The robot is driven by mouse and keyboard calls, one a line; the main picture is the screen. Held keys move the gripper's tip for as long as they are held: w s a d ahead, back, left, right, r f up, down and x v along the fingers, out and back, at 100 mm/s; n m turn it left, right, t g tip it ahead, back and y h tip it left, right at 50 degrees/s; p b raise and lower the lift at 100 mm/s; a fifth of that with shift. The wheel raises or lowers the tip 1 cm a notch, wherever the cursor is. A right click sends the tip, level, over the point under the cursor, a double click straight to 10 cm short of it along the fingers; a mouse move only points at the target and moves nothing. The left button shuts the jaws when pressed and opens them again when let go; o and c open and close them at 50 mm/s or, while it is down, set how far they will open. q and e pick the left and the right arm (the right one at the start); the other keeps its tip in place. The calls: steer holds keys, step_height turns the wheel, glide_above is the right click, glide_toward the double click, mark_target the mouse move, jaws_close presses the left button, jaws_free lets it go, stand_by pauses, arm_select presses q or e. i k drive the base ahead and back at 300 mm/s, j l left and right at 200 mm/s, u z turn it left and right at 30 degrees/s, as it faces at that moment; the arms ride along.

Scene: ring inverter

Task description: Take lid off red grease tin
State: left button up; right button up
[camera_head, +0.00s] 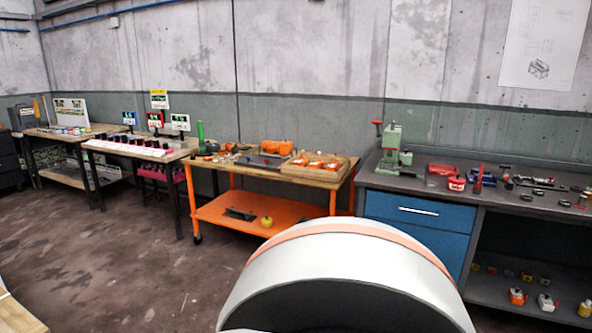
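A small red container (457,184) stands on the dark workbench (408,184) at the right. It looks like a tin, but it is too small to tell whether its top is a lid. An open red tray (441,170) lies just behind and left of it. An orange-red container with a pale top (517,297) stands on the bench's lower shelf. I cannot tell for certain which one is the grease tin. Neither of my grippers is in view.
A green press (391,147) stands on the dark bench, above a blue drawer (418,211). An orange-framed cart (262,214) carries a wooden tray (318,174) with orange parts. More tables line the wall at left. Floor (130,245) is clear there. My white body part fills the bottom centre.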

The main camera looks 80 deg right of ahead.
mark_target(456, 179)
steer(key=z, duration=3.65)
steer(key=i+u, duration=0.2)
steer(key=i, duration=0.75)
steer(key=i+l+u, duration=0.25)
steer(key=i, duration=0.7)
steer(key=j, duration=0.1)
